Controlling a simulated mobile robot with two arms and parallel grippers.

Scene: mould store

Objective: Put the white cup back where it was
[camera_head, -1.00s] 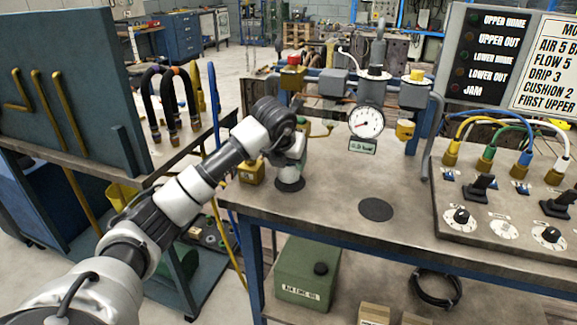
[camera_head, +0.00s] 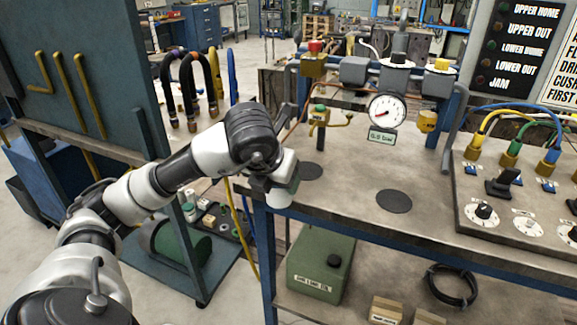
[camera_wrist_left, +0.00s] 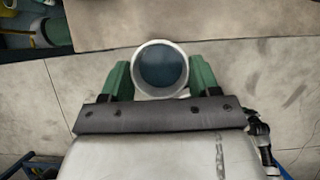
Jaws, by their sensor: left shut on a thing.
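My left gripper (camera_head: 284,185) is shut on the white cup. In the left wrist view the cup (camera_wrist_left: 137,67) sits between the two green fingers, seen from above, with a dark blue inside. In the head view, the cup (camera_head: 278,199) shows only in part below the gripper, at the bench's front left corner; whether it is over the bench top or just off its edge I cannot tell. Two dark round pads lie on the bench, both empty: a left pad (camera_head: 310,171) just right of the gripper and a right pad (camera_head: 394,201). My right gripper is not in view.
The bench (camera_head: 345,210) has a pressure gauge (camera_head: 388,111) with pipes and valves at its back. A control panel (camera_head: 520,205) with knobs and cables is at right. A blue-green rack (camera_head: 100,120) with hooks stands at left. The bench top around the pads is clear.

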